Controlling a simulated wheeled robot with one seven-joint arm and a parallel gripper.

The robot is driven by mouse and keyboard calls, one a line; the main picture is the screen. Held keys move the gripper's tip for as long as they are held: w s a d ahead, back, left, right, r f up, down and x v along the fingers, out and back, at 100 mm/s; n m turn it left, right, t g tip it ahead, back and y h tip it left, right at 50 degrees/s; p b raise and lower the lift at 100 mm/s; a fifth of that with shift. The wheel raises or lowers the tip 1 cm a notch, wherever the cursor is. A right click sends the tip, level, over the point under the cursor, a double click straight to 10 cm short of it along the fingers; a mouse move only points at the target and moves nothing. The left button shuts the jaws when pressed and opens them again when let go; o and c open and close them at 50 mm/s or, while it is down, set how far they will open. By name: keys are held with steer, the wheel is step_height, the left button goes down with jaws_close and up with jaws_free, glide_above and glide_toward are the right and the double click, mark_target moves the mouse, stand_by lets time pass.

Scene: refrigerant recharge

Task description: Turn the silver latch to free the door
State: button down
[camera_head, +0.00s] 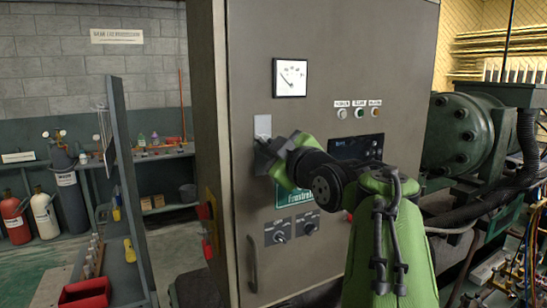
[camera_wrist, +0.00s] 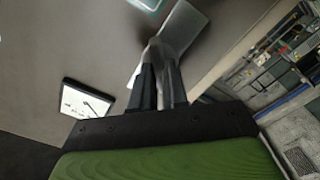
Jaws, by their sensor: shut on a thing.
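The silver latch (camera_head: 263,126) sits on the front of a grey cabinet door (camera_head: 330,125), near the door's left edge. In the head view my gripper (camera_head: 261,150) is at the latch and hides its lower part. In the wrist view the latch (camera_wrist: 182,30) shows as a flat silver plate with a lever running down between my dark fingers (camera_wrist: 159,82). My gripper is shut on the latch's lever. The door looks closed against the cabinet.
A gauge (camera_head: 290,77) and several buttons are on the door above my arm. Black knobs (camera_head: 280,237) and a vertical door handle (camera_head: 252,263) are below. A large green machine (camera_head: 465,133) stands at right. A workbench with a red bin (camera_head: 85,293) stands at left.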

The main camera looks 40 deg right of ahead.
steer(key=shift+f, duration=0.2)
steer(key=shift+n+b, duration=1.9)
steer(key=shift+n, duration=0.5)
